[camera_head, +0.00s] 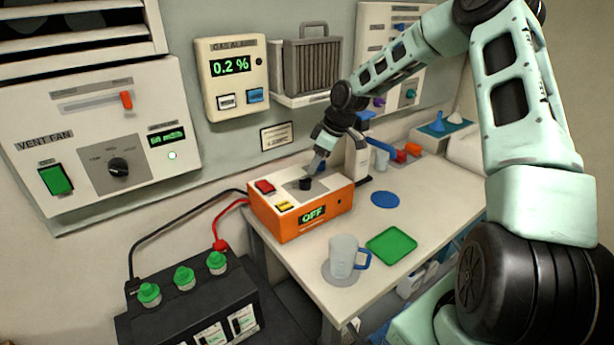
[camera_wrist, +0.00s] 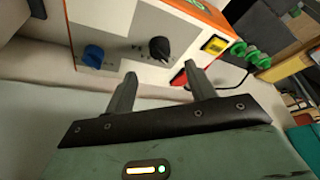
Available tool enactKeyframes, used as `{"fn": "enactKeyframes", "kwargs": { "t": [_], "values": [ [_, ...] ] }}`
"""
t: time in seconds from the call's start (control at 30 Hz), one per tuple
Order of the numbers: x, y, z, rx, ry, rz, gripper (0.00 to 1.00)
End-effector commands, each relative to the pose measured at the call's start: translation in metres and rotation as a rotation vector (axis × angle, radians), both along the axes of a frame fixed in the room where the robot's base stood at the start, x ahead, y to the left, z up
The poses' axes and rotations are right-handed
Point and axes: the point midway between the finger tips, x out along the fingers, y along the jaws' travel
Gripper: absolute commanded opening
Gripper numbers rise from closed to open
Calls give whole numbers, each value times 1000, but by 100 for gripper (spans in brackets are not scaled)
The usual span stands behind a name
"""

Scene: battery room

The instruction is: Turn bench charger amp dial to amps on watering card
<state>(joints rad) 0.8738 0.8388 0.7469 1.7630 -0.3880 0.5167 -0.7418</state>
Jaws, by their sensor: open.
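The orange bench charger (camera_head: 286,226) sits on the bench's left end, with a green "OFF" on its front display (camera_head: 312,215). Its black dial (camera_head: 305,184) is on the light top panel. In the wrist view, the black dial (camera_wrist: 159,48) sits between a blue knob (camera_wrist: 93,56) and a yellow switch (camera_wrist: 214,45). My gripper (camera_head: 315,167) is just above the panel. In the wrist view my gripper (camera_wrist: 160,70) is open and empty, its fingertips short of the black dial and apart from it. I cannot identify the watering card; a small framed placard (camera_head: 276,136) on the wall is unreadable.
A clear mug (camera_head: 343,256) with a blue handle and a green tray (camera_head: 391,246) stand on the bench's front. A blue disc (camera_head: 385,199) lies behind them. A black battery (camera_head: 190,307) with green caps stands lower left, its red and black cables running toward the charger.

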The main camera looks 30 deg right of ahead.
Motion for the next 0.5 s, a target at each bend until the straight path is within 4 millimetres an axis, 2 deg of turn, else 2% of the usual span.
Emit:
{"fn": "enactKeyframes", "kwargs": {
  "t": [0.23,0.5],
  "values": [
    [14,13,-43,1,2,3,55],
    [21,18,-67,0,1,0,55]
  ]
}}
